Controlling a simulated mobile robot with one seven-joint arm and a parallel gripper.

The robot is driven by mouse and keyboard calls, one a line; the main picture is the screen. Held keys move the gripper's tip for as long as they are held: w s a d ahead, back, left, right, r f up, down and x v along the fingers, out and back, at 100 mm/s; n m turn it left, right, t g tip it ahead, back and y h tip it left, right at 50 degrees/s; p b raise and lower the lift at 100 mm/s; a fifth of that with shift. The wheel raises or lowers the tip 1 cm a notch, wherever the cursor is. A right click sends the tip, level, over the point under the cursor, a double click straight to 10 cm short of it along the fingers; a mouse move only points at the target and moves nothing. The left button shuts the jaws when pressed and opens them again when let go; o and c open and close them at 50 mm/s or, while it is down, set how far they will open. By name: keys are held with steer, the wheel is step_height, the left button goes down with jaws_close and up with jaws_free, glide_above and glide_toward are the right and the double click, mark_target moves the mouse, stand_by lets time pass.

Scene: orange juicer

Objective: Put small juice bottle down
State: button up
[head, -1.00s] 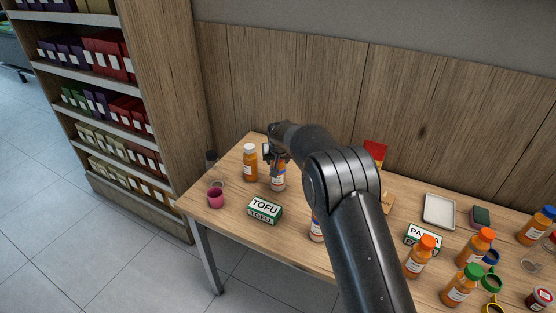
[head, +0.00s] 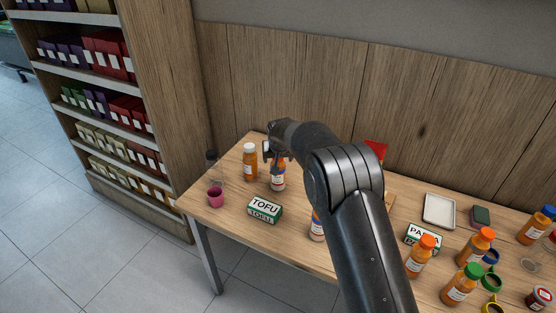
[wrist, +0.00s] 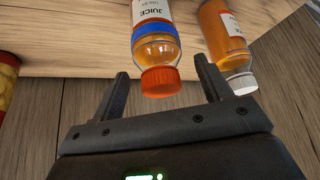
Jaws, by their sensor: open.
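The small juice bottle (head: 278,180) stands upright on the table (head: 228,218) near its far left part. In the wrist view the bottle (wrist: 156,52) has an orange cap, a blue band and a label reading JUICE. My gripper (head: 277,154) is above the bottle in the head view, partly hiding its top. In the wrist view my gripper (wrist: 163,88) is open, with one finger on either side of the orange cap and a gap visible on both sides.
A white-capped orange bottle (head: 250,162) stands close left of the juice bottle. A clear container (head: 213,168), a pink cup (head: 215,197) and a tofu box (head: 265,210) are nearby. Another bottle (head: 316,226) is partly behind my arm. Several bottles crowd the right side.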

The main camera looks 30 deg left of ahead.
steer(key=v, duration=1.1)
steer(key=s+d+r+m+h, duration=0.1)
steer(key=s+d+r, duration=0.3)
steer(key=d, duration=0.7)
steer(key=s+d+r+m, duration=0.1)
steer(key=s+d+r, duration=0.1)
steer(key=d+r, duration=0.7)
steer(key=s+d+r+m+h, duration=0.1)
steer(key=s+d+r, duration=0.2)
steer(key=d, duration=1)
steer(key=s+d+f+m, duration=0.1)
steer(key=s+d+f, duration=0.1)
steer(key=s+d, duration=0.7)
steer(key=s+d+f+m+h, duration=0.1)
steer(key=s+d, duration=0.7)
steer(key=s, duration=0.8)
steer(key=shift+d+f+m+t, duration=0.3)
steer(key=shift+d+f+m, duration=0.15)
steer(key=shift+m, duration=0.25)
steer(key=shift+o, duration=0.4)
